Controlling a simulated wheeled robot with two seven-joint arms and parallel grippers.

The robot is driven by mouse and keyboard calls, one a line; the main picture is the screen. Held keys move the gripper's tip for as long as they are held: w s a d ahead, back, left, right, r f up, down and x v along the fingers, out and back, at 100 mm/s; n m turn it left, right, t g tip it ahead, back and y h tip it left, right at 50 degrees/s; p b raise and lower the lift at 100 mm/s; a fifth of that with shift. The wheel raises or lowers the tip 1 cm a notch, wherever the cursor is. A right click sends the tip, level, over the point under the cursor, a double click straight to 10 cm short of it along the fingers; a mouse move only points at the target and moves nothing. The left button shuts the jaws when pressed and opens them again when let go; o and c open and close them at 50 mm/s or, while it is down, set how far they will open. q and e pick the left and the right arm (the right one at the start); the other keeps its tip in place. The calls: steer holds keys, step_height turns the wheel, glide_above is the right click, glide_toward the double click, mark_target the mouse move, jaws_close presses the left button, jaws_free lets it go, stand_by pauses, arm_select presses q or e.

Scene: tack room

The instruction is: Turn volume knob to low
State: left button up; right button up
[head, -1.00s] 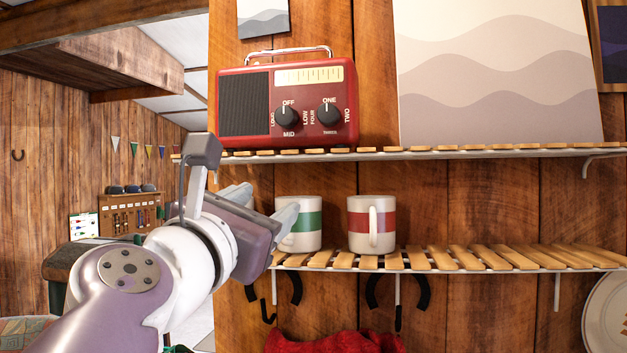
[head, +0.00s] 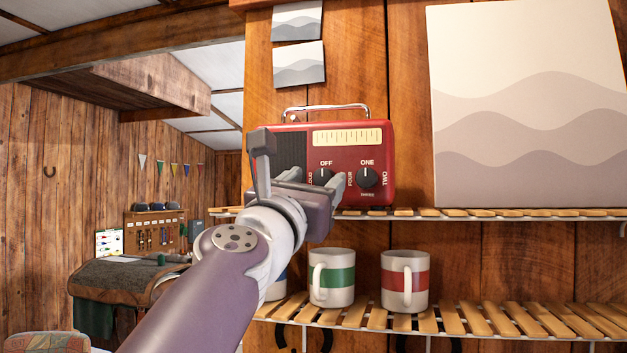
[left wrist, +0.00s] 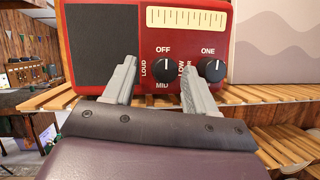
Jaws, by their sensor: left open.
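The red radio (head: 300,131) stands on the upper slatted shelf, with a dark speaker grille on its left. Its left knob (left wrist: 166,67) is black, ringed by OFF, LOUD, MID and LOW, and its white mark points up towards OFF. In the head view this knob (head: 325,177) is partly hidden by my gripper. The right knob (left wrist: 212,69), by ONE, also shows in the head view (head: 366,177). My left gripper (head: 318,180) is open in front of the radio. In the left wrist view its fingertips (left wrist: 158,68) lie either side of the left knob; contact cannot be told.
The upper shelf (head: 470,214) carries the radio and a large wave picture (head: 530,110) to its right. A green-banded mug (head: 331,278) and a red-banded mug (head: 405,281) stand on the lower shelf (head: 510,318). A saddle stand is at the left.

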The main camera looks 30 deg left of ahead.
arm_select(q)
steer(key=shift+w+d, duration=0.15)
steer(key=c, duration=0.4)
steer(key=shift+d, duration=0.1)
steer(key=c, duration=0.7)
steer(key=shift+o, duration=0.2)
